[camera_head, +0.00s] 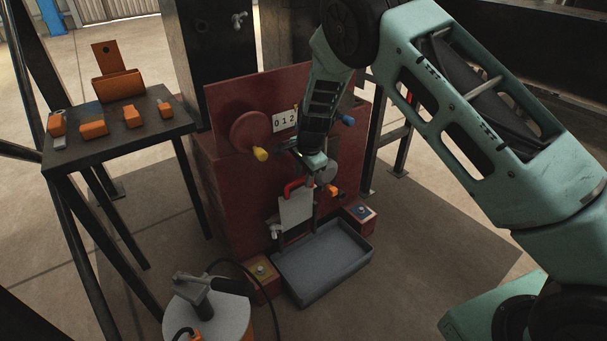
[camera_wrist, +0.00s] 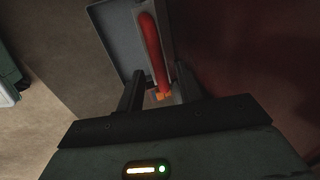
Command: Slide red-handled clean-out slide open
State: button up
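The clean-out slide (camera_head: 296,209) is a pale, upright plate low on the front of the red machine. Its red handle (camera_head: 291,188) is at the plate's top edge. My gripper (camera_head: 312,160) is just above the handle in the head view, and its fingers are hard to make out there. In the wrist view my gripper (camera_wrist: 160,72) has two dark fingers spread apart, with nothing held. The red handle (camera_wrist: 154,50) runs lengthwise in the gap between them in that view; contact and depth cannot be told. Part of the pale plate (camera_wrist: 140,15) shows behind the handle.
A grey tray (camera_head: 322,288) lies on the floor below the slide, between two small red boxes with buttons. A red wheel (camera_head: 250,132) with a yellow knob is above left. A dark table (camera_head: 140,140) with orange parts stands left. A round canister (camera_head: 210,318) is in front.

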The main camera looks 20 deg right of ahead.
jog(key=p+v, duration=0.5)
jog(key=v, duration=1.2)
jog(key=shift+p, duration=0.3)
jog(key=shift+s, duration=0.1)
jog(key=s+a+r+n+g+y, duration=0.1)
jog(key=s+a+r+n, duration=0.25)
jog(key=s, duration=0.35)
jog(key=s+a+r+n, duration=0.2)
jog(key=s+a+n, duration=0.2)
jog(key=s, duration=0.2)
jog(key=s+a+r+n+g+y, duration=0.1)
jog(key=s+a+r+n, duration=0.2)
jog(key=s, duration=0.4)
jog(key=s+d+r+n+h, duration=0.2)
jog(key=s+n, duration=1)
jog(key=s, duration=0.7)
notch_tip(320, 180, up, 28)
jog(key=p, duration=2.8)
jog(key=shift+a, duration=0.2)
